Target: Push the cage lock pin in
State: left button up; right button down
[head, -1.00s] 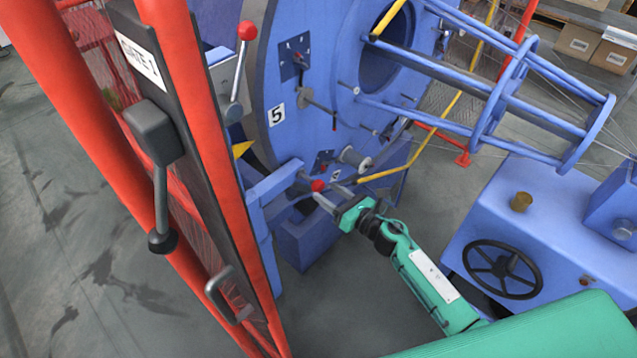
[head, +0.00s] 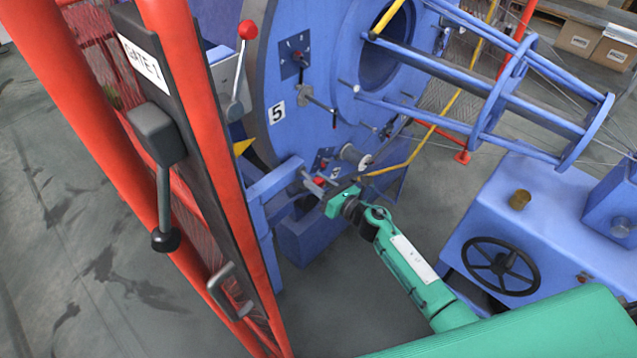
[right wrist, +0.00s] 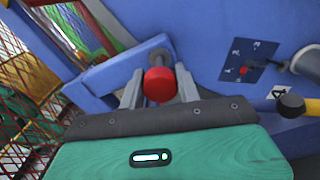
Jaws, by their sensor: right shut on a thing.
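The cage lock pin has a red knob and sits at the lower edge of the big blue disc (head: 300,125), by a blue bracket (head: 275,180). In the head view the red knob (head: 319,181) is small and partly hard to see. In the right wrist view the red knob (right wrist: 159,84) lies between the two grey fingers, with a short grey shaft (right wrist: 161,58) behind it. My right gripper (head: 326,190) is shut on the knob; it also shows in the right wrist view (right wrist: 160,90). How deep the pin sits cannot be told. My left gripper is not in view.
A red gate post (head: 205,130) with a black lever handle (head: 163,200) stands at the left. A yellow bar (head: 405,160) and a grey spool (head: 352,156) are close beyond my gripper. A blue cabinet with a handwheel (head: 500,267) stands at the right.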

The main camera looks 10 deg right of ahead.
jog(key=shift+w+a, duration=0.15)
jog(key=shift+b+x, duration=0.65)
jog(key=shift+x, duration=0.3)
jog(key=shift+w+a, duration=0.2)
jog(key=shift+w, duration=0.2)
jog(key=c, duration=1.3)
grip_release()
jog(key=o, duration=0.3)
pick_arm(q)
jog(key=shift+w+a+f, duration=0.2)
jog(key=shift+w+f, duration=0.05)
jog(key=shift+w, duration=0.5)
pick_arm(e)
jog(key=shift+w+a, duration=0.1)
